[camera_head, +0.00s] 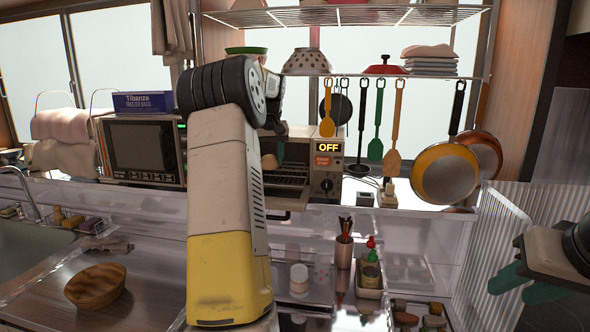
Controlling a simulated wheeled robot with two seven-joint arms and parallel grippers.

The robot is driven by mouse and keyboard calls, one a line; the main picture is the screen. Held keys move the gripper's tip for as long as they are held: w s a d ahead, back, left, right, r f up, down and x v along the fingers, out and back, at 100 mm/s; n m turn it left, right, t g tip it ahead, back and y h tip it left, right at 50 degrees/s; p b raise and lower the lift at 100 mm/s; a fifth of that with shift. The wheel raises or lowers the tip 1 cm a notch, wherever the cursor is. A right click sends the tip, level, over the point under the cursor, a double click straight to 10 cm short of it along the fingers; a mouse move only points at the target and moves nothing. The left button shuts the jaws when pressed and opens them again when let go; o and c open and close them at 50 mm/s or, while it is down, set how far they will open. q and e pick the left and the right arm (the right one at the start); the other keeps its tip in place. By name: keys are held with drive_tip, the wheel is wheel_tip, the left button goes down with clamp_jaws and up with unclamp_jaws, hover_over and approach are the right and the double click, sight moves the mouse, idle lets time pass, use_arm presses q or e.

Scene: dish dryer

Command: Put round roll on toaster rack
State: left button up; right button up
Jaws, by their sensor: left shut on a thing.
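My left arm reaches up the middle, and its large wrist hides most of my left gripper (277,156). A teal finger shows beside a small tan round roll (269,162) in the mouth of the toaster oven. My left gripper is shut on the roll. The toaster (328,172) has its door down, and the bars of its rack (287,179) show just below the roll. I cannot tell whether the roll touches the rack. My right gripper (526,285) is at the lower right, empty, with its teal fingers apart.
A microwave (145,152) stands left of the toaster. Utensils and pans (445,172) hang at the right under a wire shelf (345,15). A wooden basket (95,287) sits on the counter at the lower left. Bottles and jars stand below the toaster.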

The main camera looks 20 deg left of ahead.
sight(270, 168)
use_arm(q)
drive_tip(key=shift+w+d+f, duration=0.1)
drive_tip(key=shift+w+d, duration=0.05)
drive_tip(key=shift+w, duration=0.3)
drive_tip(key=shift+s+f, duration=0.15)
drive_tip(key=shift+f, duration=1.55)
drive_tip(key=o, duration=1.4)
drive_tip(key=shift+f, duration=0.1)
